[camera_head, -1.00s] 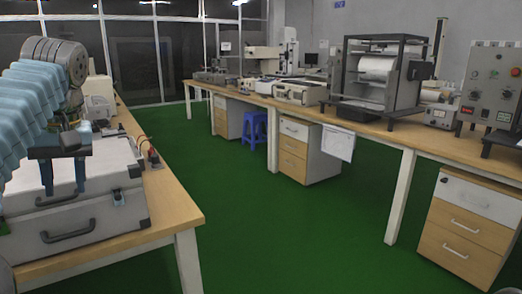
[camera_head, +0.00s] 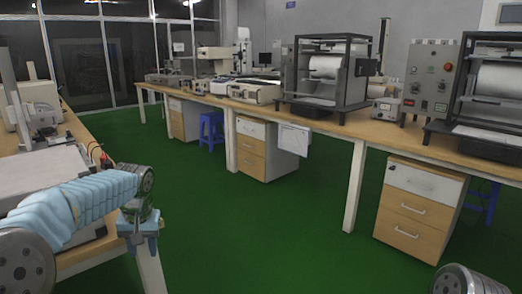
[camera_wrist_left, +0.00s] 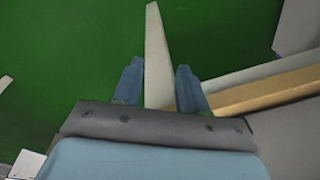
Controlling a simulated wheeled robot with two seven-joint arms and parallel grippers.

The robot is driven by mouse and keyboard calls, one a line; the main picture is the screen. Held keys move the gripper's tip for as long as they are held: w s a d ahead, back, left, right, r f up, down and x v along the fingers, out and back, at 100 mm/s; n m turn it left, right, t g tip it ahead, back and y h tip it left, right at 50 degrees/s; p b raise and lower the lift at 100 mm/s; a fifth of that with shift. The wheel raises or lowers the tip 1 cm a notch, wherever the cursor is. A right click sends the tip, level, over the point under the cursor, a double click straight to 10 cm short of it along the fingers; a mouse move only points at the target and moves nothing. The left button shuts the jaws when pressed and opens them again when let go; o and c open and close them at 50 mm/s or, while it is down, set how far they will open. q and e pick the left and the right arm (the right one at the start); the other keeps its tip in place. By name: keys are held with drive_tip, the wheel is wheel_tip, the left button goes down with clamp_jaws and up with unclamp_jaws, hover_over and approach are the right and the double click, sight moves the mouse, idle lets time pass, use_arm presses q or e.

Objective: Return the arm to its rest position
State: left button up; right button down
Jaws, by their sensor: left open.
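My left arm, in a light blue sleeve, comes in from the left in the head view. My left gripper (camera_head: 142,248) points down, open and empty, by the front corner of the left table (camera_head: 105,262). In the left wrist view the two blue fingers of my left gripper (camera_wrist_left: 158,86) stand apart with nothing held between them. Behind them are a pale table leg (camera_wrist_left: 156,55) and the green floor. My right gripper is not in view; only a round joint of my own shows at the bottom right of the head view.
A grey case (camera_head: 50,175) lies on the left table, partly hidden by my arm. A long bench (camera_head: 330,125) with lab machines runs along the right, with drawer cabinets (camera_head: 420,208) below. A blue stool (camera_head: 211,127) stands beneath it. The green floor (camera_head: 250,230) between is clear.

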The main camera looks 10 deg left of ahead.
use_arm(q)
drive_tip(key=s+d+f+m+h, duration=0.1)
drive_tip(key=s+d+f+h, duration=0.1)
drive_tip(key=d+f, duration=0.85)
drive_tip(key=s+d+f+m+h, duration=0.2)
drive_tip(key=d+f, duration=0.3)
drive_tip(key=f, duration=1.1)
drive_tip(key=s+d+f, duration=0.3)
drive_tip(key=s+f, duration=0.1)
drive_tip(key=s, duration=0.2)
drive_tip(key=s+d+f+h, duration=0.1)
drive_tip(key=s+d+f, duration=0.2)
drive_tip(key=s, duration=0.3)
drive_tip(key=s+d+f+n, duration=0.1)
drive_tip(key=s+d+f, duration=0.2)
drive_tip(key=s+f, duration=0.2)
drive_tip(key=shift+s+d+f+h, duration=0.15)
drive_tip(key=shift+s+d+h, duration=0.25)
drive_tip(key=shift+s, duration=0.25)
